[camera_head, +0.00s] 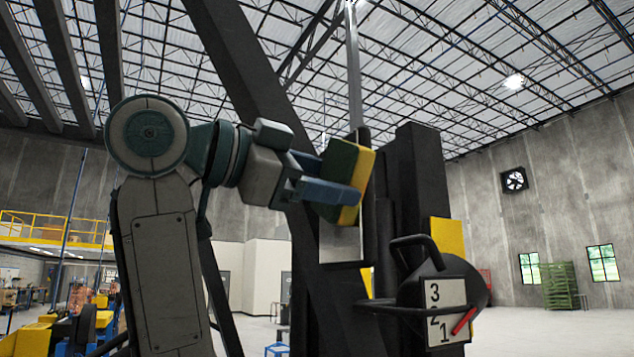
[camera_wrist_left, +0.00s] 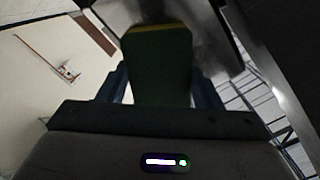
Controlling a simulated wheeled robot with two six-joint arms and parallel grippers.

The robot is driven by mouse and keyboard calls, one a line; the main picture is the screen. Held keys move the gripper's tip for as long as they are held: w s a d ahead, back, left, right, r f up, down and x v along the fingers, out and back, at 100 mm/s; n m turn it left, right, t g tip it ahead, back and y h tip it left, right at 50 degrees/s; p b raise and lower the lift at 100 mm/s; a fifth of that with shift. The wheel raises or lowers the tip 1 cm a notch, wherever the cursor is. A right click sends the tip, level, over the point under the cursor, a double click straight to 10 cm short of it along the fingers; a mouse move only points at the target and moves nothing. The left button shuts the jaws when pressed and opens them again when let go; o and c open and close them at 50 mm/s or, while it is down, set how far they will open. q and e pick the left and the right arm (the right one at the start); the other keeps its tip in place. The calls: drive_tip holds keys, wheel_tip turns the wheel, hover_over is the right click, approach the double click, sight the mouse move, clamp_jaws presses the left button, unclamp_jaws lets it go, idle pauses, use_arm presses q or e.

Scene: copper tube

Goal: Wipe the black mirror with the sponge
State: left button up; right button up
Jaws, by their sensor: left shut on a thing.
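The sponge (camera_head: 340,168) has a green body and a yellow layer on its right side. My left gripper (camera_head: 332,192) is shut on it, with blue fingers along the green part. In the left wrist view the sponge's green face (camera_wrist_left: 160,65) stands between the fingers, with a thin yellow edge at the far end. The mirror seems to be the pale reflecting panel (camera_head: 340,243) in a dark frame, just behind and below the sponge. A smudged grey surface (camera_wrist_left: 205,40) lies beyond the sponge in the wrist view. I cannot tell whether sponge and mirror touch. My right gripper is not in view.
A black machine part with a loop handle and a number plate (camera_head: 446,310) marked 3, 2, 1 stands right of the mirror. Dark posts (camera_head: 422,180) rise beside it. A yellow panel (camera_head: 447,237) is behind. Open hall floor shows at the far right.

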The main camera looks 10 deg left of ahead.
use_arm(q)
drive_tip(key=shift+b+v, duration=1)
drive_tip(key=shift+v, duration=1.9)
drive_tip(key=shift+a+f, duration=0.1)
drive_tip(key=shift+b+v, duration=0.4)
drive_tip(key=shift+v, duration=0.55)
drive_tip(key=shift+s+a, duration=0.2)
drive_tip(key=shift+a, duration=0.3)
drive_tip(key=shift+d, duration=0.15)
